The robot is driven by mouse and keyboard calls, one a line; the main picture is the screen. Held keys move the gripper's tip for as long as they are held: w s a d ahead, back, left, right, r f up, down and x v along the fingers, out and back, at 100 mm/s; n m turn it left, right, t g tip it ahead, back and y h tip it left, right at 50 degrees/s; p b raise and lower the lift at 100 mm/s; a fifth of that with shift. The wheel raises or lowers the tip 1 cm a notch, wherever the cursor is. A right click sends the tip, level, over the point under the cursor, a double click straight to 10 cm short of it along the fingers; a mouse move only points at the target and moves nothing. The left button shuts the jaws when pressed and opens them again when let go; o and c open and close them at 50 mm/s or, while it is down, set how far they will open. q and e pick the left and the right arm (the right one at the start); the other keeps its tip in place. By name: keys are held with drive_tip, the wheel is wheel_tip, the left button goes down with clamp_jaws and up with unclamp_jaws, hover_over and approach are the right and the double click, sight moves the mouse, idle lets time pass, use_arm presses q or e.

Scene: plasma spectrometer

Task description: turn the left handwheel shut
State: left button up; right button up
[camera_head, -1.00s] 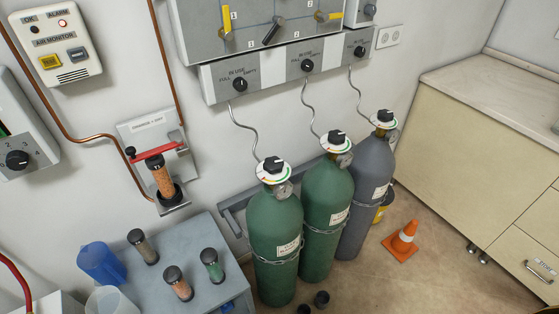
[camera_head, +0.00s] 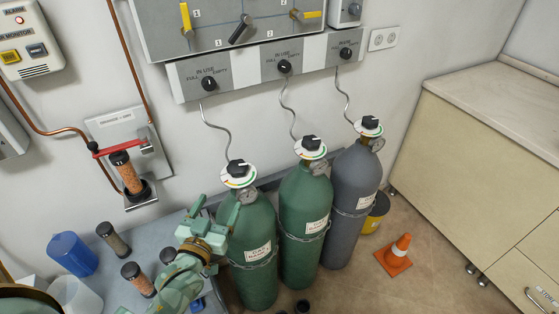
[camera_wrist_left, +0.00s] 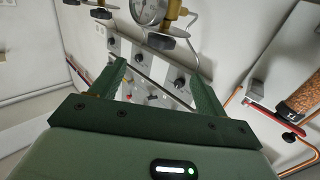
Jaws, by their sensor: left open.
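The left handwheel (camera_head: 238,168) is a black knob over a white ring with coloured marks, on top of the leftmost green cylinder (camera_head: 250,245). My left gripper (camera_head: 215,209) is open and empty, in front of and below that handwheel to the left, apart from it. In the left wrist view, the two dark green fingers (camera_wrist_left: 157,70) stand wide apart with nothing gripped. A round gauge (camera_wrist_left: 148,10) and a black knob (camera_wrist_left: 160,42) show beyond the fingers; I cannot tell which cylinder they belong to. My right gripper is not in view.
A second green cylinder (camera_head: 304,225) and a grey cylinder (camera_head: 352,220) stand to the right, each with its own handwheel. Thin hoses rise to the wall panel (camera_head: 240,80). An orange cone (camera_head: 398,250) stands on the floor.

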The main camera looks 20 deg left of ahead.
use_arm(q)
approach(240, 162)
drive_tip(key=w+b, duration=0.1)
drive_tip(key=w, duration=0.2)
drive_tip(key=w+a, duration=0.1)
drive_tip(key=w, duration=0.2)
drive_tip(key=w+b, duration=0.1)
drive_tip(key=w, duration=0.3)
drive_tip(key=shift+a+f+b, duration=0.15)
drive_tip(key=shift+a+b, duration=0.2)
drive_tip(key=shift+a, duration=0.05)
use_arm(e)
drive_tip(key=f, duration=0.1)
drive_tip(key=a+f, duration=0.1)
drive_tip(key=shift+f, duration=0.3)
use_arm(q)
drive_tip(key=c, duration=1)
